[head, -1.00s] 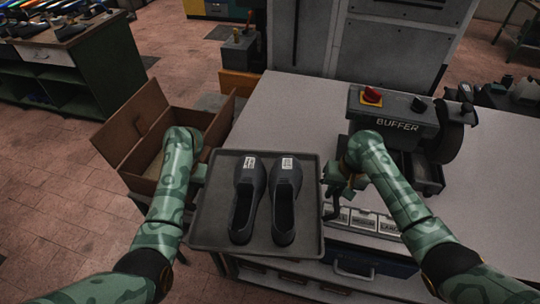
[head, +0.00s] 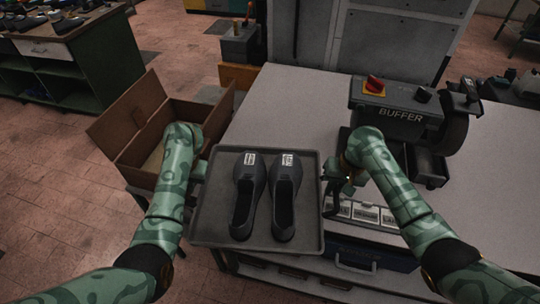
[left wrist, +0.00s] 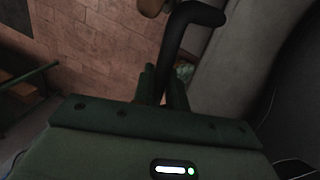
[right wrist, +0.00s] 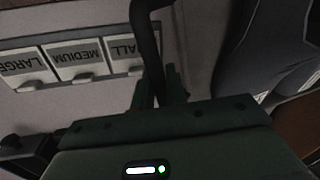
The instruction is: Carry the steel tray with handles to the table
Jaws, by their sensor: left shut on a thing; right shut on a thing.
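The steel tray (head: 212,222) is dark grey and looks about level. It carries two dark shoes (head: 248,205) (head: 285,205) with white labels. In the head view it overlaps the near left edge of the pale table (head: 290,105); I cannot tell its height above it. My right gripper (head: 338,190) is shut on the tray's right handle, a dark bar in the right wrist view (right wrist: 146,40). My left gripper (left wrist: 165,85) is shut on the left handle (left wrist: 180,40); its fingers are mostly hidden in the head view.
A buffer machine (head: 400,112) with a red knob stands on the table's right part. Size-labelled bins (head: 365,214) sit near the table's front edge. An open brown box (head: 160,135) stands left of the table. The tabletop behind the tray is clear.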

